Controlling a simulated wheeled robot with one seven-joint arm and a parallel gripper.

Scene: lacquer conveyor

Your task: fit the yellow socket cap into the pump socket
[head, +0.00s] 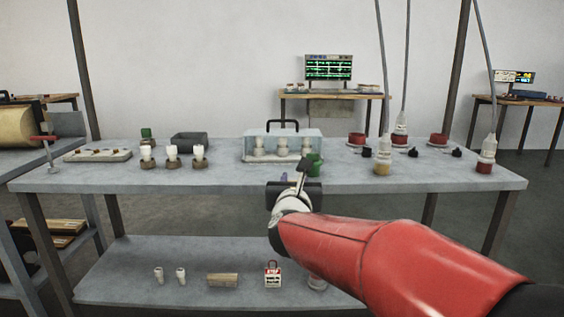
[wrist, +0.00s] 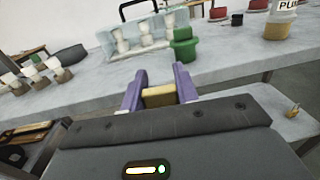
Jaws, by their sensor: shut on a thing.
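My gripper (wrist: 159,82) shows in the wrist view with two purple fingers shut on a yellow block-like piece, which looks like the yellow socket cap (wrist: 159,97). In the head view my gripper (head: 300,174) is at the table's front edge, and the held piece cannot be made out. A white fitting with a yellow lower end (head: 382,166), which looks like the pump socket, hangs on a cable right of my gripper. It also shows at the wrist view's top right (wrist: 280,26), its label starting "PU". The cap and fitting are apart.
A green piece (head: 315,165) stands just beyond my gripper, beside a clear case (head: 283,133) holding white parts. Similar hanging fittings with red ends (head: 485,168) (head: 400,139), red pieces (head: 438,139) and small black pieces (head: 456,152) are at right.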

